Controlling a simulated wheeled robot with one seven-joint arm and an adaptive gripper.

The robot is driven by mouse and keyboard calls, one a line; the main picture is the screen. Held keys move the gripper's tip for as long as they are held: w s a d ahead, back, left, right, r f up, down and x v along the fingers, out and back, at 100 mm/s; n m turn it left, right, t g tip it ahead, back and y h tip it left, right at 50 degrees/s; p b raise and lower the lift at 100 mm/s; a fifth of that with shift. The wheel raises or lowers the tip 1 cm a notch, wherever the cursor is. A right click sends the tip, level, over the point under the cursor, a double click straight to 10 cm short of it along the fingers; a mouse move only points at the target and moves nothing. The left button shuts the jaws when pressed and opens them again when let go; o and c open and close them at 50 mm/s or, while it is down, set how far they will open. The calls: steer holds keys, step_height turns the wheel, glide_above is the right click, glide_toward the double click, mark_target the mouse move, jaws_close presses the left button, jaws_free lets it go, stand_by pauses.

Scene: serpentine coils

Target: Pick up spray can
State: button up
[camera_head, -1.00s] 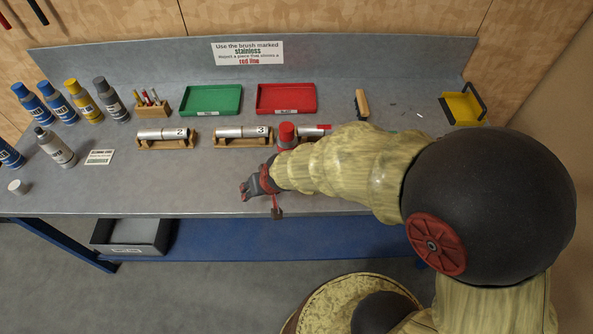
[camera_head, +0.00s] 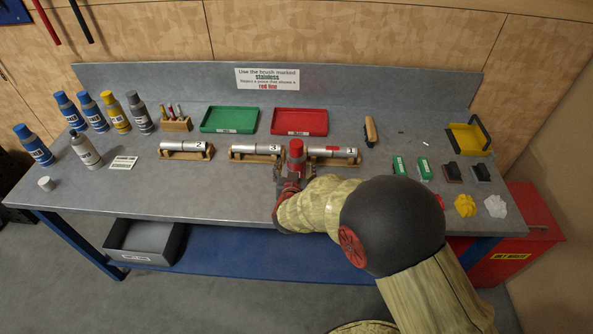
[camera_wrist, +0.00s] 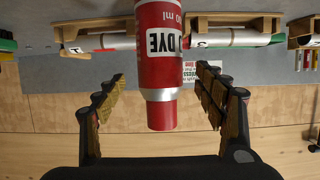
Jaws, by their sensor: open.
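A red spray can (camera_head: 296,158) stands upright on the bench, in front of the metal tubes. In the wrist view the can (camera_wrist: 160,60), with a white "DYE" label, appears upside down, its red cap (camera_wrist: 161,112) toward my palm. My gripper (camera_head: 290,178) is at the near side of the can, partly hidden by my wrist in the head view. In the wrist view my gripper (camera_wrist: 160,76) is open, one finger on each side of the can, with visible gaps on both sides. The can's lower end is cut off there.
Metal tubes on wooden cradles (camera_head: 254,156) lie close behind the can. A green tray (camera_head: 229,119) and a red tray (camera_head: 299,121) lie farther back. Several spray cans (camera_head: 88,150) stand at the left. Small boxes and crumpled cloths (camera_head: 465,205) lie at the right. The front-left bench top is fairly clear.

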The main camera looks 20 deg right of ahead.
steer(key=b+x, duration=0.1)
steer(key=x, duration=0.3)
steer(key=shift+w+f, duration=0.1)
steer(key=shift+w, duration=0.2)
steer(key=shift+c, duration=0.4)
steer(key=c, duration=1.5)
steer(key=shift+c, duration=0.3)
